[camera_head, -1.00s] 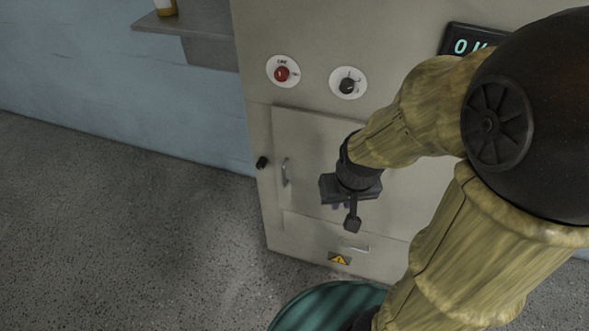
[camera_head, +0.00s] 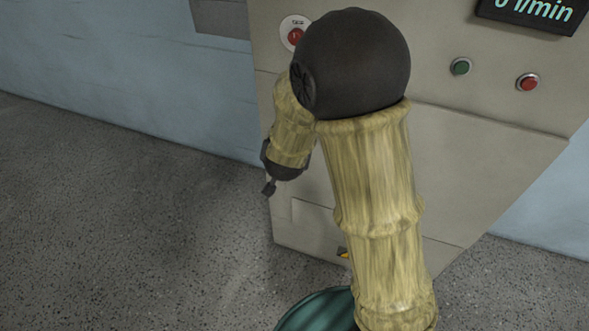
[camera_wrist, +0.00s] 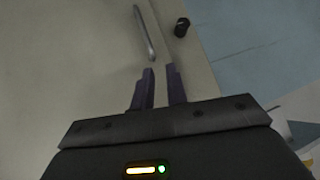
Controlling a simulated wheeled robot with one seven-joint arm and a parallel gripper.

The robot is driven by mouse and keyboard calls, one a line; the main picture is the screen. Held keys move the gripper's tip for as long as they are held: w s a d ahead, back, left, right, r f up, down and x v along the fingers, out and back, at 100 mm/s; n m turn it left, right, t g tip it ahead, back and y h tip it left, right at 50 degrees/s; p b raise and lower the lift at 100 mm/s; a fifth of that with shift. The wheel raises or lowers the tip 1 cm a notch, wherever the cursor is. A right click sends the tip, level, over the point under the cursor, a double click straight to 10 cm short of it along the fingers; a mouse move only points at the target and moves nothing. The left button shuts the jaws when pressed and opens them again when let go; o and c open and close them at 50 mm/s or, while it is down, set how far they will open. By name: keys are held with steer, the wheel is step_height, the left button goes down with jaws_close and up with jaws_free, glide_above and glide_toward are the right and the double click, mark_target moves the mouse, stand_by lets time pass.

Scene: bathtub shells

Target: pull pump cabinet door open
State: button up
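The pump cabinet door (camera_head: 475,165) is a flat beige panel on the cabinet front and looks shut. My arm covers its middle and left part in the head view. Its thin metal handle (camera_wrist: 146,34) shows in the wrist view, just ahead of my fingertips and a little left of the gap between them. My gripper (camera_wrist: 161,70) has its two dark purple fingers apart with nothing between them. The handle appears apart from the fingers. In the head view, my gripper (camera_head: 268,188) is at the cabinet's left edge, mostly hidden behind my wrist.
A black knob (camera_wrist: 182,27) sits right of the handle. Above the door are a red button (camera_head: 295,37), a green button (camera_head: 461,66), another red button (camera_head: 528,82) and a display (camera_head: 535,12). A green round object (camera_head: 318,312) stands in front. Floor at left is clear.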

steer(key=w+a+f+m+t+h+b, duration=0.2)
steer(key=a+f+t+h+b, duration=0.25)
steer(key=f, duration=0.45)
steer(key=s+a+f+m+h+b, duration=0.1)
steer(key=s+a+f+h+b, duration=0.2)
steer(key=s+f+h+b, duration=0.1)
steer(key=shift+s+f+m+h+b, duration=0.15)
steer(key=shift+s+m+h+b, duration=0.25)
steer(key=shift+s+h+b, duration=0.5)
steer(key=shift+d, duration=0.1)
